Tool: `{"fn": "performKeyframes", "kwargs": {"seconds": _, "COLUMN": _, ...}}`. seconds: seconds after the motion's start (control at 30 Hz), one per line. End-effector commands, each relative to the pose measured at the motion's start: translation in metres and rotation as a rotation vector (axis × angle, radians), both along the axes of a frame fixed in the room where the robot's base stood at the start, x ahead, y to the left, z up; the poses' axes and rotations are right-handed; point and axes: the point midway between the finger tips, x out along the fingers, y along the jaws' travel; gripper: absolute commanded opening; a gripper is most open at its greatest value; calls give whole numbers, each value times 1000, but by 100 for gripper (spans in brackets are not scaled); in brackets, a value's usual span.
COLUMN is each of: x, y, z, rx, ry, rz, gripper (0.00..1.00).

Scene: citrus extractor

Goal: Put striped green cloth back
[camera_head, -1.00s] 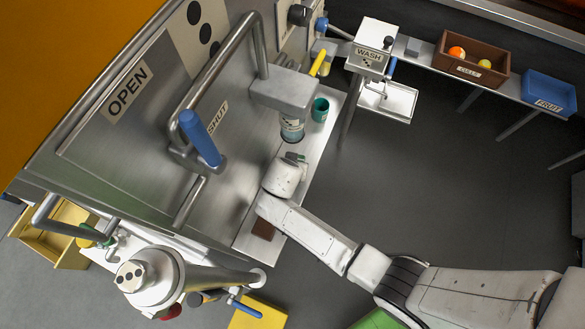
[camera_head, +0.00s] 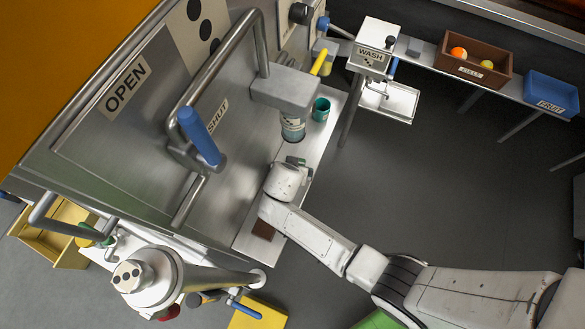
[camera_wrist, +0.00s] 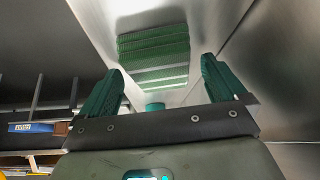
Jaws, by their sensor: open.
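The striped green cloth (camera_wrist: 154,56) shows in the wrist view on a pale metal surface, beyond and between my fingertips. It lies flat and shows light and dark green bands. My gripper (camera_wrist: 163,78) is open, with its two dark green fingers apart and nothing between them. I cannot tell how large the gap to the cloth is. In the head view my gripper (camera_head: 295,161) is mostly hidden by my wrist, over the narrow shelf at the machine's front. I cannot make out the cloth in that view.
A teal cup (camera_head: 321,109) stands on the shelf (camera_head: 245,239) near the nozzle (camera_head: 292,127). A brown block (camera_head: 263,230) lies at the shelf's near end. The machine's big handle (camera_head: 200,135) juts out at left. Open floor (camera_head: 440,190) lies to the right.

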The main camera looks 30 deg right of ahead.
Motion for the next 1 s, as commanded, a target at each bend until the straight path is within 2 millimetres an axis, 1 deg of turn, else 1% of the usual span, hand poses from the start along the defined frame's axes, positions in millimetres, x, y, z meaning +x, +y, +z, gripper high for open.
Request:
{"fn": "performKeyframes", "kwargs": {"seconds": 0.07, "x": 0, "y": 0, "z": -6, "rx": 0, "ry": 2, "rz": 0, "gripper": 98}}
{"fn": "performKeyframes", "kwargs": {"seconds": 0.1, "x": -1, "y": 2, "z": 1, "rx": 0, "ry": -1, "rz": 0, "gripper": 98}}
{"fn": "performKeyframes", "kwargs": {"seconds": 0.27, "x": -10, "y": 10, "z": 23, "rx": 1, "ry": -2, "rz": 1, "gripper": 98}}
{"fn": "performKeyframes", "kwargs": {"seconds": 0.5, "x": -24, "y": 26, "z": 63, "rx": 1, "ry": -1, "rz": 2, "gripper": 98}}
{"fn": "performKeyframes", "kwargs": {"seconds": 0.6, "x": -29, "y": 31, "z": 76, "rx": 1, "ry": -1, "rz": 1, "gripper": 98}}
{"fn": "performKeyframes", "kwargs": {"seconds": 0.8, "x": -36, "y": 36, "z": 90, "rx": 0, "ry": 0, "rz": 0, "gripper": 98}}
{"fn": "performKeyframes", "kwargs": {"seconds": 1.0, "x": -37, "y": 37, "z": 92, "rx": -1, "ry": 1, "rz": 0, "gripper": 98}}
